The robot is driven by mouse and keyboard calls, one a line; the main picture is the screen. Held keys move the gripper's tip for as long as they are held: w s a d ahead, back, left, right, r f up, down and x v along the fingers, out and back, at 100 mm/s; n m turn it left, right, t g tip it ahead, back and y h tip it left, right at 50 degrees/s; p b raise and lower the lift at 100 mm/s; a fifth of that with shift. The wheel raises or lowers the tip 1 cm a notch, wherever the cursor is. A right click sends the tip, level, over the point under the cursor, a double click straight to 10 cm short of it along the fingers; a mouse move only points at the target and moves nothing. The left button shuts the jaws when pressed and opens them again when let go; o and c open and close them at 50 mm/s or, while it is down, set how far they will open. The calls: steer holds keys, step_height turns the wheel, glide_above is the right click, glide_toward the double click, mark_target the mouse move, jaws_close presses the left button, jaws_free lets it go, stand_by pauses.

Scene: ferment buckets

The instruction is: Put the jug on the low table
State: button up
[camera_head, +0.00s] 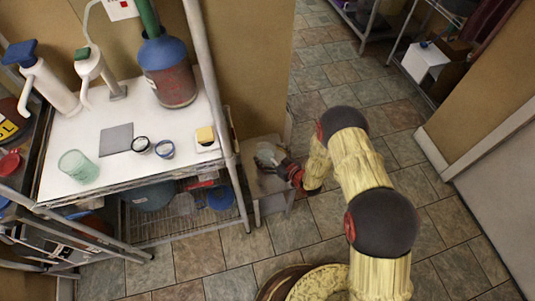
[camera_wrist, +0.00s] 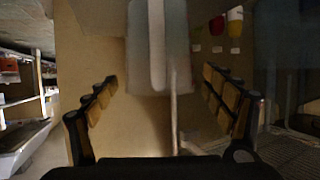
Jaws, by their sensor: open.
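The low table (camera_head: 264,187) is a small grey stand on the floor, right of the white-topped shelf. A pale translucent jug (camera_head: 268,154) shows over its top, just beyond my gripper (camera_head: 284,170), and appears to stand on it. In the wrist view the jug (camera_wrist: 140,50) is blurred, with its light handle (camera_wrist: 157,45) facing me. My gripper is open there (camera_wrist: 158,80), with a finger on each side of the jug and visible gaps. The jug's base contact is too small to tell.
The white-topped shelf (camera_head: 105,180) stands left, bearing a blue-topped red carboy (camera_head: 168,75), pump bottles (camera_head: 50,85), a green cup (camera_head: 77,166) and small rings. A tan wall (camera_head: 255,60) is behind the low table. Tiled floor (camera_head: 440,240) is free at right.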

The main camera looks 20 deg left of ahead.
steer(key=p+v, duration=0.2)
steer(key=v, duration=0.9)
steer(key=shift+p, duration=0.3)
steer(key=shift+d, duration=0.1)
steer(key=w+d+r+t+h, duration=0.1)
steer(key=w+d+r+h, duration=0.3)
steer(key=w+r, duration=0.5)
steer(key=d+r+m+h, duration=0.25)
steer(key=d+r, duration=0.55)
steer(key=r, duration=0.4)
steer(key=d+r+m+h, duration=0.25)
steer(key=d+r, duration=0.55)
steer(key=r, duration=0.4)
steer(key=s+d+r+m+h, duration=0.25)
steer(key=s+d+r, duration=0.35)
steer(key=s+r, duration=0.6)
steer(key=s+r+m+g, duration=0.1)
steer(key=s+r, duration=0.1)
steer(key=s, duration=0.8)
steer(key=s+d+r+m+g, duration=0.1)
steer(key=s+r+m+g, duration=0.1)
steer(key=s, duration=0.8)
steer(key=shift+s+y, duration=0.3)
steer(key=shift+y, duration=0.05)
